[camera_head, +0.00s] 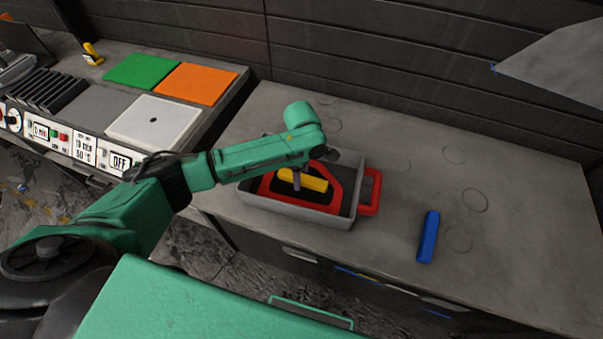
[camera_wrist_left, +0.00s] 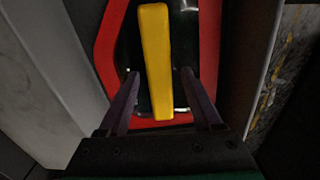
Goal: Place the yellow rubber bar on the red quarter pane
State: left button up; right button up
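The yellow rubber bar (camera_head: 312,182) lies across the dark middle of the red quarter pane (camera_head: 333,200), which sits in a grey tray. In the left wrist view the yellow bar (camera_wrist_left: 156,62) runs lengthwise over the pane, with the red frame (camera_wrist_left: 107,50) around it. My left gripper (camera_wrist_left: 159,74) is open, its two fingers apart on either side of the bar with gaps showing. In the head view my left gripper (camera_head: 298,181) is above the tray and its wrist hides part of the pane. My right gripper is not in view.
The grey tray (camera_head: 300,216) stands on a grey counter, with a red handle (camera_head: 371,193) at its right. A blue bar (camera_head: 428,237) lies farther right. A bench at left holds green (camera_head: 141,71) and orange (camera_head: 196,84) squares. The counter's right half is mostly free.

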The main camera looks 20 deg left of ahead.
pick_arm(q)
jog(key=shift+r, duration=0.1)
notch_tip(320, 180, up, 12)
jog(key=b, duration=0.2)
dwell(0.4)
